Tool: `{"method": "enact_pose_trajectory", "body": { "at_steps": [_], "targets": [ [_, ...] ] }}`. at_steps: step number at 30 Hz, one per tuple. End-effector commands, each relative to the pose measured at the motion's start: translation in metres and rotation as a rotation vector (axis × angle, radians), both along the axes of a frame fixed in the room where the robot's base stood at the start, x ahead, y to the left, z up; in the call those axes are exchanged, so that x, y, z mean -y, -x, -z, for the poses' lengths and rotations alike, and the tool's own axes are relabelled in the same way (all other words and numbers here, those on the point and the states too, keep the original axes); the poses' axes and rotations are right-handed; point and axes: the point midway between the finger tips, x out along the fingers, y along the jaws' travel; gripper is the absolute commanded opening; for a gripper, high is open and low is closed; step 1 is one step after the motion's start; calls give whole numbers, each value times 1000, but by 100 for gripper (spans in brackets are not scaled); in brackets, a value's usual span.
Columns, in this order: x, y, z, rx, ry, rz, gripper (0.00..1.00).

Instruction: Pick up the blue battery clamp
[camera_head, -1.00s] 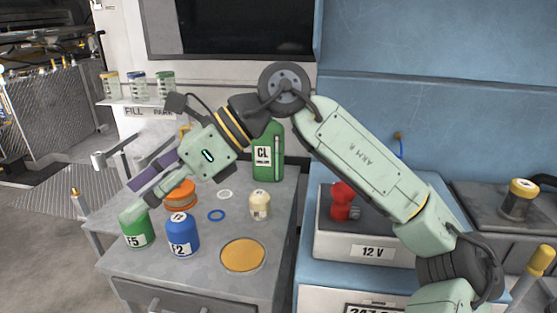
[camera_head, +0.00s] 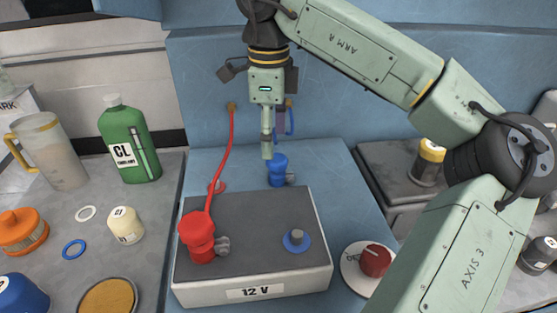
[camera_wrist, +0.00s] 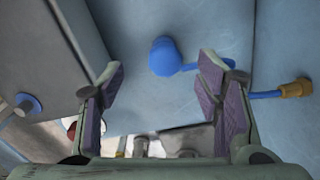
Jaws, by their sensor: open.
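The blue battery clamp (camera_head: 278,168) sits on the blue bench behind the grey 12 V battery (camera_head: 250,293). Its blue cable (camera_head: 290,122) runs up to a fitting on the back wall. My gripper (camera_head: 272,146) points down just above the clamp and partly overlaps its top in the head view. In the wrist view my gripper (camera_wrist: 160,70) is open and empty, with the round blue clamp top (camera_wrist: 163,57) showing between the fingertips, nearer the right one. I cannot tell the exact height gap.
A red clamp (camera_head: 198,238) with a red cable sits on the battery's left. A bare post with a blue ring (camera_head: 297,241) is on its right. A red dial (camera_head: 375,260) lies right of the battery. The left counter holds bottles, a jug and rings.

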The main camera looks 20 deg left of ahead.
Motion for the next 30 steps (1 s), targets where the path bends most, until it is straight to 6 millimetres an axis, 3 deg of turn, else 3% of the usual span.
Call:
{"method": "enact_pose_trajectory", "body": {
  "at_steps": [10, 18, 26, 30],
  "targets": [
    [4, -3, 32, -4, -4, 1, 59],
    [9, -7, 68, -1, -3, -1, 59],
    [9, -7, 73, -1, -4, -1, 59],
    [9, -7, 73, -1, -4, -1, 51]
  ]
}}
